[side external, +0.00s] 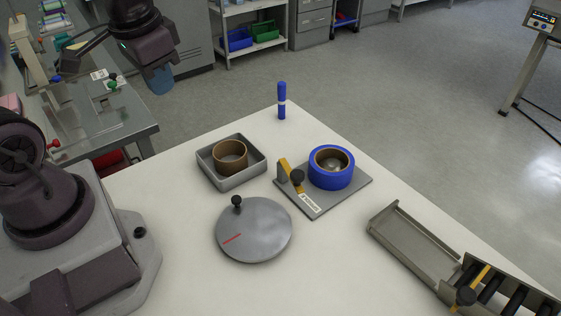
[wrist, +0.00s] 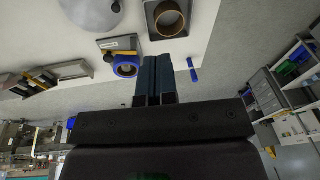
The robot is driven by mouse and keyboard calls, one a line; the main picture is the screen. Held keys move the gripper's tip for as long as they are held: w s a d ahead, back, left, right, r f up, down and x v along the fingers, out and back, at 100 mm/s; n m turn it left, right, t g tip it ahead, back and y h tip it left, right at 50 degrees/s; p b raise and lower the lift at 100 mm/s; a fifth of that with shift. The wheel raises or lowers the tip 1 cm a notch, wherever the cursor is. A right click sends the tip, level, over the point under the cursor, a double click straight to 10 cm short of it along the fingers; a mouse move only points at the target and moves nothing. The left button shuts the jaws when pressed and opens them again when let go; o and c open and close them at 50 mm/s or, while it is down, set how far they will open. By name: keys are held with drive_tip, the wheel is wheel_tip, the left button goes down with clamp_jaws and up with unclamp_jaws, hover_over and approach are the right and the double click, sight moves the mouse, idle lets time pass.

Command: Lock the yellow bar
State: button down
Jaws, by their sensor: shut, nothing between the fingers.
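A short yellow bar (side external: 286,166) is on the grey base plate (side external: 349,193), beside a grey upright block and a black knob (side external: 297,177). It lies apart from or close against the blue roll (side external: 326,181); I cannot tell which. In the wrist view the bar (wrist: 107,46) is small, beside the blue roll (wrist: 125,70). A second yellow bar (side external: 482,273) crosses the roller conveyor at the lower right, with a black knob (side external: 466,296) at its near end. My gripper (wrist: 153,62) is shut and empty, with no contact on either bar visible.
A round grey disc (side external: 258,237) with a black knob lies at the table's middle. A square grey tray (side external: 238,181) holds a brown ring (side external: 230,154). A blue marker (side external: 281,99) stands near the far corner. Bare white table lies between these things.

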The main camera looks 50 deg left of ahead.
drive_tip(key=w+f+m+g+h, duration=0.2)
drive_tip(key=w+f+m, duration=0.2)
drive_tip(key=f, duration=0.4)
drive_tip(key=w+d+f+m+t+h, duration=0.1)
drive_tip(key=w+d+m+t+h, duration=0.1)
drive_tip(key=w+d+m, duration=0.3)
drive_tip(key=shift+w+m+t+h, duration=0.45)
drive_tip(key=shift+w+m, duration=0.25)
drive_tip(key=shift+m, duration=0.5)
drive_tip(key=shift+f, duration=0.15)
drive_tip(key=w+d+f, duration=0.4)
drive_tip(key=d+f, duration=0.2)
drive_tip(key=f, duration=0.3)
drive_tip(key=shift+w, duration=0.4)
